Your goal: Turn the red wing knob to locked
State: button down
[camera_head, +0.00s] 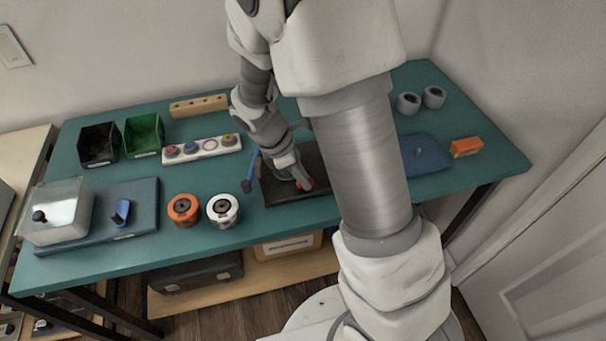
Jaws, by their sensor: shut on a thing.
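The red wing knob (306,184) shows as a small red patch on a dark board (285,195) near the middle of the table. My gripper (301,181) points down at the board from above and is shut on the red wing knob. The jaws cover much of the knob, so its angle and any locked mark cannot be read. My arm hides the board's right side.
On the teal table (200,255), an orange spool (182,209) and a white spool (223,210) stand left of the board. A blue plate (428,153) and an orange block (466,147) lie right. Black (98,144) and green bins (143,135) stand back left.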

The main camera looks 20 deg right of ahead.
jog(key=m+p, duration=0.1)
jog(key=m, duration=0.1)
jog(key=m+g+p, duration=0.1)
jog(key=m, duration=0.1)
jog(key=shift+w+r+g, duration=0.15)
jog(key=shift+g, duration=0.15)
jog(key=m+p, duration=0.1)
jog(key=m, duration=0.1)
jog(key=m+g+y+p, duration=0.1)
jog(key=m, duration=0.1)
jog(key=shift+w+d+m+y, duration=0.1)
jog(key=shift+m+y, duration=0.2)
jog(key=m+g+y+p, duration=0.1)
jog(key=m, duration=0.3)
jog(key=shift+d, duration=0.1)
jog(key=shift+w+d+m+y+p, duration=0.1)
jog(key=shift+m+y+p, duration=0.65)
jog(key=shift+m, duration=1.35)
jog(key=shift+y, duration=0.25)
jog(key=c, duration=1.1)
grip_release()
